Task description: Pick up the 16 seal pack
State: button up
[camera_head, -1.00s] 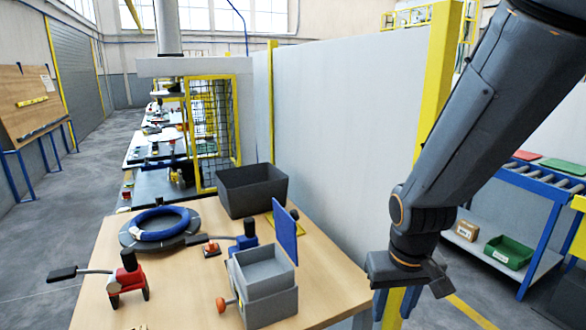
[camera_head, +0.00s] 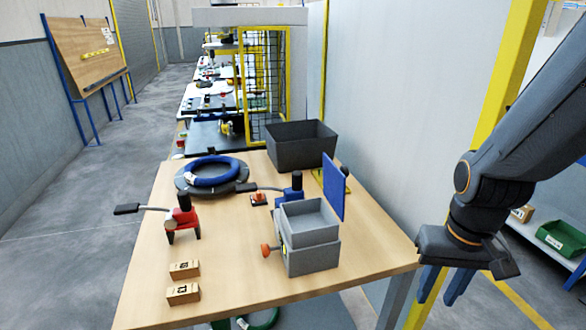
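Two small brown packs lie on the near left part of the wooden table. The farther pack (camera_head: 185,269) has a dark mark that looks like 16. The nearer pack (camera_head: 183,293) has a different mark that I cannot read surely. My gripper (camera_head: 443,286) hangs at the right, beyond the table's right edge, well apart from both packs. Its two blue fingers point down with a gap between them, and nothing shows between them.
A grey box with a raised blue lid (camera_head: 333,187) stands on the table's right side. A red tool (camera_head: 183,222), a blue tool (camera_head: 291,192), a blue coil (camera_head: 213,172) and a dark bin (camera_head: 300,148) stand behind the packs. Bare tabletop lies between packs and grey box.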

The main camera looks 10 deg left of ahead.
aim_at(192, 269)
jog(key=z, duration=1.9)
jog(key=k, duration=1.6)
jog(key=u, duration=1.75)
jog(key=i, duration=0.5)
